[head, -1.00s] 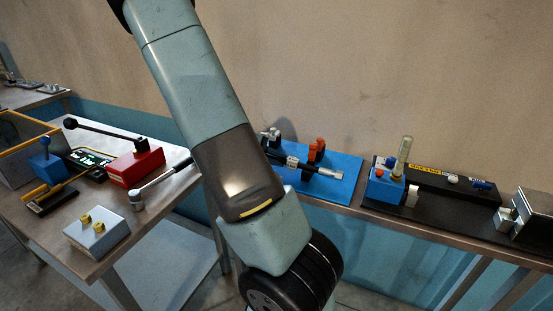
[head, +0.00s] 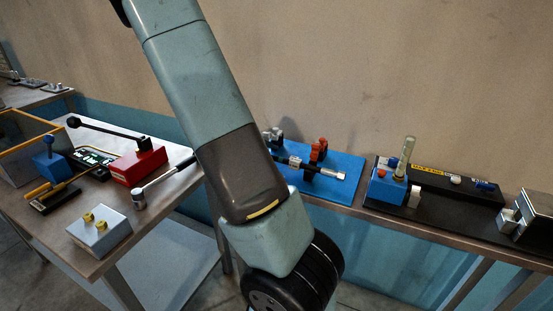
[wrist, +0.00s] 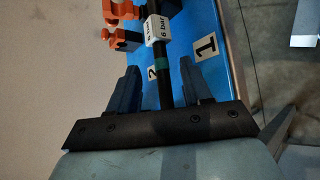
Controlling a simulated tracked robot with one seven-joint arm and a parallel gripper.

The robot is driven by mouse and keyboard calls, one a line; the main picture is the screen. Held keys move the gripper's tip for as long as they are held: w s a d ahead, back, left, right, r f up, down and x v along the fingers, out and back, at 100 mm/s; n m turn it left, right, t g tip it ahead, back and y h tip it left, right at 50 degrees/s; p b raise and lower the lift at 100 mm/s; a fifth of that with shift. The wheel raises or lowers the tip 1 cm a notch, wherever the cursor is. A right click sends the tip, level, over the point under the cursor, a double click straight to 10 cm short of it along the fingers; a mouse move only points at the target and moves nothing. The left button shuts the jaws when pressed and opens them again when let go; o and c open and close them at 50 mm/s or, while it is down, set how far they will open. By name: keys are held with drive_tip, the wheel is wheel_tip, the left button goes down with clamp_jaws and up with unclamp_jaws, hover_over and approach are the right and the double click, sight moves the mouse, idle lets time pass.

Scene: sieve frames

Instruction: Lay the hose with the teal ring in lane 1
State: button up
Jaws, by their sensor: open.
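In the wrist view a black hose with a teal ring (wrist: 161,63) runs from the top down between my gripper's fingers. It carries a white "6 bar" tag (wrist: 158,29). My gripper (wrist: 160,78) is open, one finger on each side of the hose; I cannot tell the depth between them. The hose lies over a blue board (wrist: 202,18) with a lane label 1 (wrist: 205,46) to the right and a lane label 2 (wrist: 152,73) near the left finger. In the head view the hose (head: 307,167) shows partly on the blue board (head: 345,187); my arm hides the gripper.
Orange clips (wrist: 122,38) stand on the board left of the hose. In the head view a black tray (head: 440,222) with a blue block (head: 385,188) and an upright clear tube (head: 404,158) lies to the right. A red box (head: 136,167) stands on the left table.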

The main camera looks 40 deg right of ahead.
drive_tip(key=v, duration=0.9)
drive_tip(key=shift+w+a, duration=0.15)
drive_tip(key=shift+a, duration=0.1)
drive_tip(key=shift+r, duration=0.1)
drive_tip(key=s+a+r+t+y, duration=1)
drive_tip(key=s+a+r+t, duration=0.2)
drive_tip(key=s+a+r, duration=0.5)
drive_tip(key=shift+s+a+r+m, duration=0.2)
drive_tip(key=shift+s+a+m, duration=0.1)
drive_tip(key=shift+s+a, duration=0.3)
idle(0.8)
